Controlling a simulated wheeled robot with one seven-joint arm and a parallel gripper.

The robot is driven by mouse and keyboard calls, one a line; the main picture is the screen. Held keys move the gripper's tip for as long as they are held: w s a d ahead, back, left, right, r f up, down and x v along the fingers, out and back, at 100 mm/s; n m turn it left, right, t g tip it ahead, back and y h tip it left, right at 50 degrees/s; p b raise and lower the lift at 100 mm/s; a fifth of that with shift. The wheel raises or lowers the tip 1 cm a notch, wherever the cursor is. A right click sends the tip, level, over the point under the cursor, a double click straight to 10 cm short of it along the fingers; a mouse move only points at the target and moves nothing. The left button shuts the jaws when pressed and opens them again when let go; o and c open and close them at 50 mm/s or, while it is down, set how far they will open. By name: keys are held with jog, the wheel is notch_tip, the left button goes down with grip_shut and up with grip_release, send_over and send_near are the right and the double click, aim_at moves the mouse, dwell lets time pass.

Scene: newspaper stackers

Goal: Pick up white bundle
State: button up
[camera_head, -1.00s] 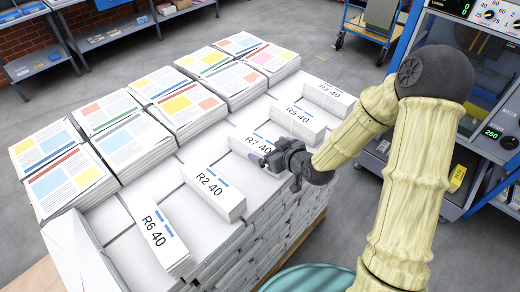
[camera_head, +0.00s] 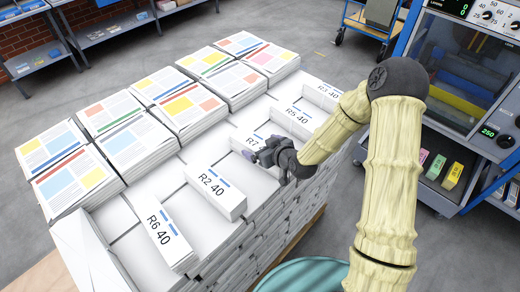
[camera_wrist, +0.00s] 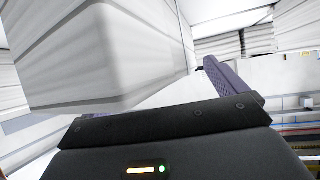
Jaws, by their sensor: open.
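White bundles with black labels and blue marks lie on a stack of white paper: R6 40 (camera_head: 160,235), R2 40 (camera_head: 215,192), R7 (camera_head: 243,143), R5 40 (camera_head: 293,121) and R3 40 (camera_head: 320,95). My gripper (camera_head: 260,156) is open at the right end of R7 and partly covers its label. In the wrist view a large white bundle (camera_wrist: 110,50) fills the upper left, very close. One purple finger of my gripper (camera_wrist: 230,85) shows to its right; the other finger is hidden. I cannot tell whether the bundle touches the gripper.
Printed newspaper piles (camera_head: 125,145) line the left and far side of the stack (camera_head: 215,265). A machine cabinet (camera_head: 460,80) stands at right, with coloured boxes on its lower shelf. Shelves (camera_head: 95,35) and a blue cart (camera_head: 370,25) stand behind.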

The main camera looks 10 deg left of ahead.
aim_at(262, 147)
dwell(0.4)
grip_shut()
dwell(0.4)
jog(key=shift+r, duration=0.1)
jog(key=shift+w+r+b, duration=0.1)
jog(key=shift+r+b, duration=0.4)
jog(key=shift+r, duration=0.4)
notch_tip(262, 147, up, 8)
jog(key=b, duration=0.2)
jog(key=shift+r, duration=0.1)
